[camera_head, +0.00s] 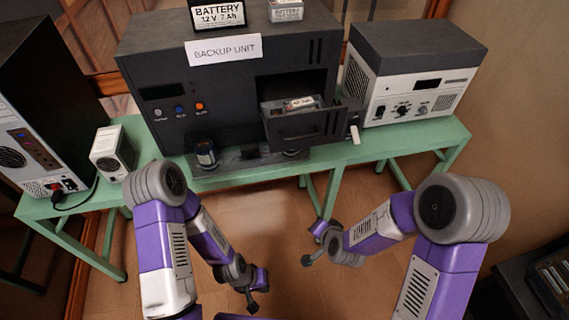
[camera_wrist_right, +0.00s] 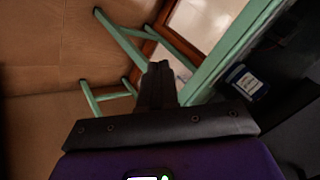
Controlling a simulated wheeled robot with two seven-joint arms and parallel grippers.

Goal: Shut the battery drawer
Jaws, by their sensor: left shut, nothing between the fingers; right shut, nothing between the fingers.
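The battery drawer (camera_head: 305,128) sticks out of the dark backup unit (camera_head: 225,80) in the head view, open toward me. A battery with a pale label (camera_head: 300,103) lies in it behind the front panel. My left gripper (camera_head: 253,306) is shut and empty, low over the floor and well in front of the table. My right gripper (camera_head: 307,261) is shut and empty, below and in front of the drawer, not touching it. In the right wrist view its closed fingers (camera_wrist_right: 159,70) point toward the table's green legs; the drawer cannot be made out there.
The green table (camera_head: 400,149) carries a grey-white power unit (camera_head: 410,85) at right, and a small white box (camera_head: 112,150) and a dark tower (camera_head: 40,125) at left. A dark jar (camera_head: 206,154) stands before the unit. Batteries sit on top. Floor between my arms is clear.

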